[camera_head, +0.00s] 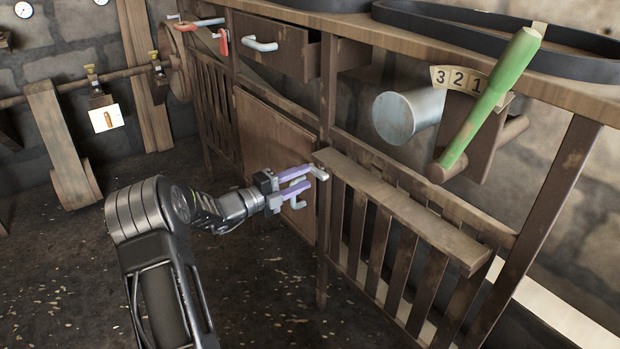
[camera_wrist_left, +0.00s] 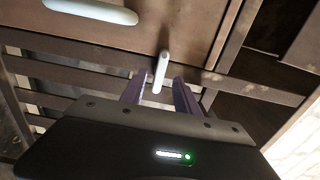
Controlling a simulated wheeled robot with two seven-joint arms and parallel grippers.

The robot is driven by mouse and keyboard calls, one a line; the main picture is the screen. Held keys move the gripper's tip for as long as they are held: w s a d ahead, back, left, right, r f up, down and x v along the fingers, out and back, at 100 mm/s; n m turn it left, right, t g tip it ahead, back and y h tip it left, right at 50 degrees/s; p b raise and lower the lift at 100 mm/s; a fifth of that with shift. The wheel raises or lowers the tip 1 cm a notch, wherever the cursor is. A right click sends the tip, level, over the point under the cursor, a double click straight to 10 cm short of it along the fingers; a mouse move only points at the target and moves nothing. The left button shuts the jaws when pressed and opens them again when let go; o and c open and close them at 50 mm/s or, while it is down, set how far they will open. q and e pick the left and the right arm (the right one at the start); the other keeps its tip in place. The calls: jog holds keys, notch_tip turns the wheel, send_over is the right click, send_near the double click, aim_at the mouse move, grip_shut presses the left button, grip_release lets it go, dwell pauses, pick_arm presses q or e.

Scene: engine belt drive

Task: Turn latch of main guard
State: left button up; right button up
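In the left wrist view the pale lever (camera_wrist_left: 161,72) points in between the two purple fingers. My left gripper (camera_head: 305,179) is at the latch, with its fingers apart on either side of it. I cannot tell whether either finger touches it. The fingers partly hide the latch in the head view. My right gripper is not in view.
A pale handle (camera_head: 297,203) on the wooden door panel (camera_head: 275,140) is close beside my left gripper. Above are a drawer with a grey handle (camera_head: 260,44) and a red clamp-like handle (camera_head: 224,42). A green lever (camera_head: 492,95) stands at right. The floor at left is clear.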

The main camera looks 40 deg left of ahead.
aim_at(314, 173)
pick_arm(q)
jog(key=shift+x, duration=1.6)
jog(key=shift+c, duration=0.4)
grip_shut()
